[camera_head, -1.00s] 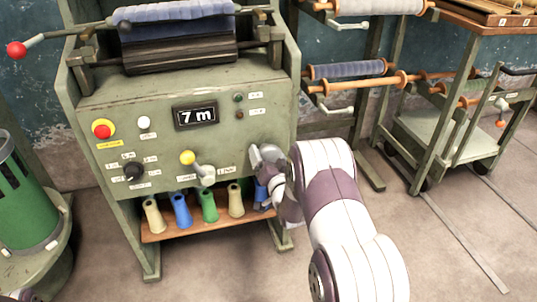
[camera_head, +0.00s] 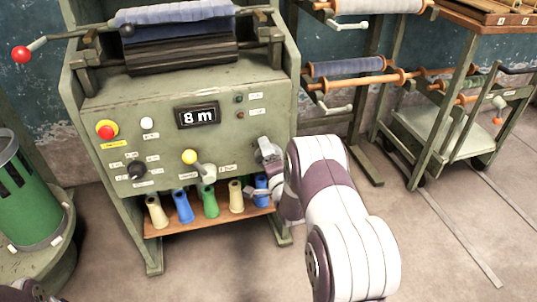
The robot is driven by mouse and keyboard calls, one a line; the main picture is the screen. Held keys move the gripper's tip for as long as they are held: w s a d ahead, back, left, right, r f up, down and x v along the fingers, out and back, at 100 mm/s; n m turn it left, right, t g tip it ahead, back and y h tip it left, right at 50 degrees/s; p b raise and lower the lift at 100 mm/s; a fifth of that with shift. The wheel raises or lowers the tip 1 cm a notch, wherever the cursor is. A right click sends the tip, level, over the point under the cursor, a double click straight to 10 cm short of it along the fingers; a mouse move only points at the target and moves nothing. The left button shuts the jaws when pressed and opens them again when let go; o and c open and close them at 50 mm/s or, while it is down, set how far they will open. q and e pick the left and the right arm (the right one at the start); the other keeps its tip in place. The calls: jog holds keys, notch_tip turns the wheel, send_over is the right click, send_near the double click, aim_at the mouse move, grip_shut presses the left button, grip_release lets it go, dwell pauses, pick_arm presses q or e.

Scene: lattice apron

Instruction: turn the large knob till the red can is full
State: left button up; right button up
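No red can shows in view; a green can-like cylinder (camera_head: 32,205) stands at the left edge. My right gripper (camera_head: 268,155) is at the panel's lower right corner, away from the black knob. Its fingers are small and partly hidden, so I cannot tell what it touches or whether it is shut. My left gripper is not clearly in view.
Several coloured cones (camera_head: 183,206) stand on a wooden shelf (camera_head: 205,222) under the panel. Blue cloth (camera_head: 180,18) lies on the upper roller. A red button (camera_head: 106,130) is at the panel's left. A cart (camera_head: 430,130) stands at the right. The floor in front is clear.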

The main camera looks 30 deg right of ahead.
jog(key=shift+d+m, duration=0.1)
jog(key=shift+m, duration=0.3)
jog(key=o, duration=0.8)
jog(key=shift+s, duration=0.15)
jog(key=p+v, duration=0.4)
jog(key=v, duration=0.8)
jog(key=shift+s, duration=0.3)
jog(key=shift+f, duration=0.1)
